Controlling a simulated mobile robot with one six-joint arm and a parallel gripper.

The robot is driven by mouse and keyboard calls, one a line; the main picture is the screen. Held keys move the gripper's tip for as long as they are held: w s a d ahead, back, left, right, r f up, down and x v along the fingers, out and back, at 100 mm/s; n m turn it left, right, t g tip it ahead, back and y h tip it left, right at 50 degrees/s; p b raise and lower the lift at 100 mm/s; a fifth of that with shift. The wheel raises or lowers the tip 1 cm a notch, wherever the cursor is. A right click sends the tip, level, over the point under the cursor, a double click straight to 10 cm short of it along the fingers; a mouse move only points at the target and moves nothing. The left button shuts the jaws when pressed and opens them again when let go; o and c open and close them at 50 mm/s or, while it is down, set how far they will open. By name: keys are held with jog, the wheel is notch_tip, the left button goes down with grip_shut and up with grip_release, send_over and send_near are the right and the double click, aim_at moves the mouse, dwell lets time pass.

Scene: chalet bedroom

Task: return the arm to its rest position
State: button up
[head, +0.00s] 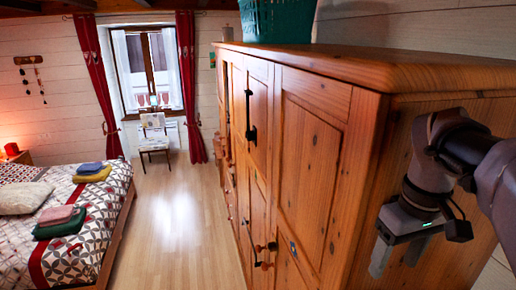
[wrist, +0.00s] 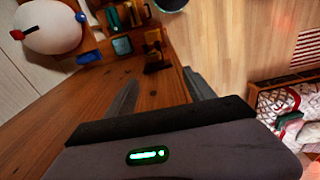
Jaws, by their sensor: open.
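My arm comes in from the right edge of the head view, beside the near end of the large wooden wardrobe (head: 315,150). My gripper (head: 400,254) hangs low there with its two fingers apart and nothing between them. In the wrist view my gripper (wrist: 159,80) also shows two spread grey fingers, with a brown wooden surface behind and between them. I cannot tell whether any part of the arm touches the wardrobe.
A teal basket (head: 277,20) stands on the wardrobe top. The bed (head: 95,215) is at left, with the floor (head: 180,215) clear between. A chair (head: 154,140) stands by the window. A white rounded object (wrist: 50,25) shows in the wrist view.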

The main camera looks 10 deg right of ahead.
jog(key=s+a+f+m+t+b, duration=0.1)
jog(key=s+a+f+b, duration=0.1)
jog(key=a+f+b, duration=0.5)
jog(key=s+a+f+m+t+y+b, duration=0.1)
jog(key=a+f+b, duration=0.6)
jog(key=f+b, duration=0.8)
jog(key=s+a+f+m+t+y+b, duration=0.1)
jog(key=s+a+f+m+t+b, duration=0.2)
jog(key=a+f+b, duration=0.5)
notch_tip(320, 180, down, 11)
jog(key=b, duration=0.3)
jog(key=shift+s+b, duration=0.35)
jog(key=shift+a, duration=0.1)
